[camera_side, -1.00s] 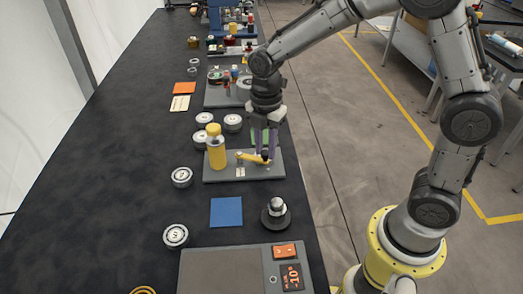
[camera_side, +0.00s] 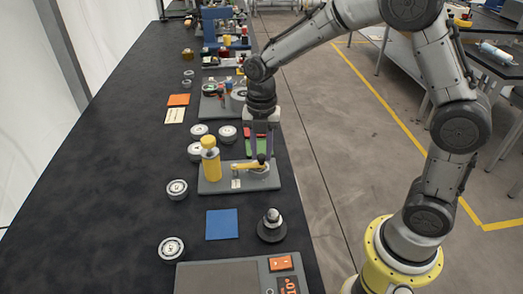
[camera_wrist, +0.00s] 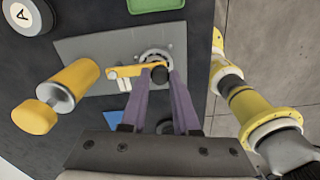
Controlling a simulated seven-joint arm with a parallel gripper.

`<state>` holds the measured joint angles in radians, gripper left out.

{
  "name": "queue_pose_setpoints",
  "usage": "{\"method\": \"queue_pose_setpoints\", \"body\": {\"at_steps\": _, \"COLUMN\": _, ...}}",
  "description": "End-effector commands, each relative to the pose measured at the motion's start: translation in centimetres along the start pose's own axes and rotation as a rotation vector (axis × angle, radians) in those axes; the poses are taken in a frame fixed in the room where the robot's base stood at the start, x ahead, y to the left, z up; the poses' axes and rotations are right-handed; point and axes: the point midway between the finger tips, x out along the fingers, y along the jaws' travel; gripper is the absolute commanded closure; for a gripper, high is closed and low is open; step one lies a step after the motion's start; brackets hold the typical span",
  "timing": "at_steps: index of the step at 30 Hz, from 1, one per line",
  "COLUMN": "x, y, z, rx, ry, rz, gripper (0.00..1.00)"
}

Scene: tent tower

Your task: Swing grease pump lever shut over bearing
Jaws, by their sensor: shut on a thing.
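The grease pump is a yellow cylinder (camera_side: 211,165) on the left of a grey plate (camera_side: 225,185); it also shows in the wrist view (camera_wrist: 75,78). Its yellow lever (camera_side: 245,168) runs to the right from a pivot in the plate's middle and ends in a black knob (camera_wrist: 160,73). My gripper (camera_side: 262,156) is shut on the knob end from above. In the wrist view the lever (camera_wrist: 135,70) reaches the round metal bearing (camera_wrist: 155,54) and covers part of its rim. The bearing is hidden in the side view.
White-topped discs (camera_side: 177,189) lie to the left. A blue square (camera_side: 222,224) and a dark round stand (camera_side: 271,228) lie nearer. The dark table is clear at far left.

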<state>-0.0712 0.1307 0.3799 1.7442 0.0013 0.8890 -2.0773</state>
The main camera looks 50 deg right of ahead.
Motion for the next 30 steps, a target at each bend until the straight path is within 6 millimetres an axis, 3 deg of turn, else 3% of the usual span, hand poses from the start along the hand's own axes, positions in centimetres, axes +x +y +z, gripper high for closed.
{"method": "queue_pose_setpoints", "body": {"at_steps": 6, "x": -0.3, "y": 0.1, "z": 0.2, "rx": -0.001, "ry": -0.006, "rz": 0.006, "gripper": 1.0}}
{"method": "queue_pose_setpoints", "body": {"at_steps": 7, "x": -0.3, "y": 0.1, "z": 0.2, "rx": -0.001, "ry": -0.006, "rz": 0.006, "gripper": 0.69}}
{"method": "queue_pose_setpoints", "body": {"at_steps": 12, "x": -0.2, "y": 0.1, "z": 0.1, "rx": 0.0, "ry": -0.005, "rz": 0.004, "gripper": 0.41}}
{"method": "queue_pose_setpoints", "body": {"at_steps": 23, "x": -0.4, "y": 0.1, "z": 0.1, "rx": 0.001, "ry": -0.003, "rz": 0.003, "gripper": 0.41}}
{"method": "queue_pose_setpoints", "body": {"at_steps": 30, "x": -4.0, "y": 0.1, "z": 0.1, "rx": 0.001, "ry": -0.006, "rz": 0.008, "gripper": 0.41}}
